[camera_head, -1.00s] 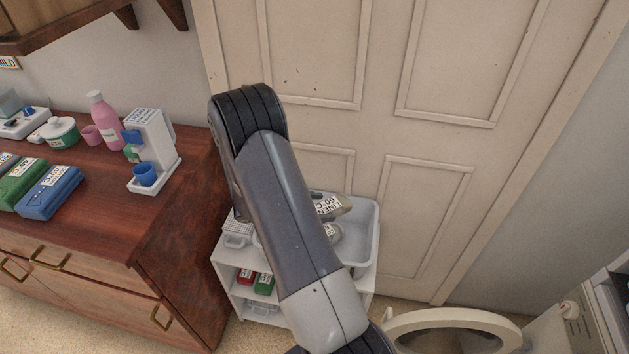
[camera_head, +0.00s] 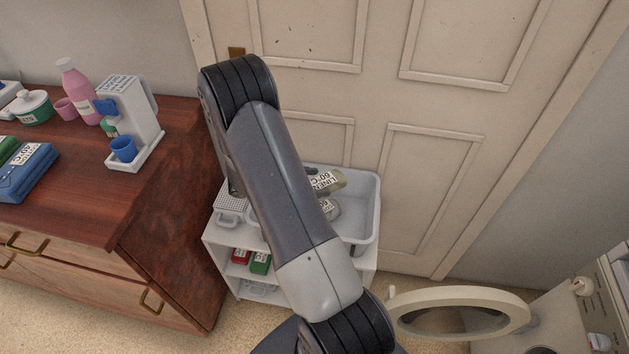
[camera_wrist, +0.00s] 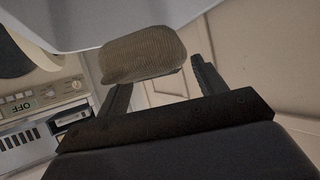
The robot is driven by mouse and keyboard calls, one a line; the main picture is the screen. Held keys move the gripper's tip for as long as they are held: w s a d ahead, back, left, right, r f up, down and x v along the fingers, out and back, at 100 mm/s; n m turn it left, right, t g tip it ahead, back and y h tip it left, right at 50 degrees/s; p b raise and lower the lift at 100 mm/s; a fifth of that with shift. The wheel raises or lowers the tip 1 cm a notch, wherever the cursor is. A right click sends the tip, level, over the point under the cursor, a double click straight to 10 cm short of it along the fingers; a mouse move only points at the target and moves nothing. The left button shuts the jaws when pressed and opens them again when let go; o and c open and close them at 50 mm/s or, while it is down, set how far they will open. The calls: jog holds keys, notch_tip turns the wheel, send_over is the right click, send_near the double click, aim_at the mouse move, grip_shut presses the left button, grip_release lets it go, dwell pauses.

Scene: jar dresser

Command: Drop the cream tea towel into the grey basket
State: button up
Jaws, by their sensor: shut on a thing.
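My gripper (camera_wrist: 160,73) is shut on a folded, ribbed beige-brown cloth in the wrist view, which looks like the cream tea towel (camera_wrist: 143,54). The cloth sits between the two dark fingers. In the head view my arm hides most of the gripper. A beige cloth with a "LINEN 60°C" label (camera_head: 324,182) shows just right of the arm, over a pale tray. Another labelled beige piece (camera_head: 329,208) shows below it; I cannot tell whether it is separate.
The pale tray (camera_head: 369,210) tops a white shelf unit (camera_head: 222,246) beside a panelled door (camera_head: 432,170). A small perforated pale container (camera_head: 229,217) stands at its left. A wooden dresser (camera_head: 170,215) is left. An open round machine door (camera_head: 505,309) is lower right.

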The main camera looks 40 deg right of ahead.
jog(key=shift+f, duration=0.15)
jog(key=o, duration=1.1)
jog(key=v, duration=1)
jog(key=shift+a+r, duration=0.2)
jog(key=shift+a, duration=0.15)
jog(key=shift+d, duration=0.1)
jog(key=x, duration=1.1)
notch_tip(320, 180, up, 3)
jog(key=p, duration=0.2)
jog(key=shift+w+f+p, duration=0.15)
jog(key=shift+f+p, duration=0.05)
jog(key=shift+p, duration=0.1)
jog(key=shift+r+p, duration=0.8)
jog(key=shift+r, duration=0.1)
jog(key=shift+f, duration=0.15)
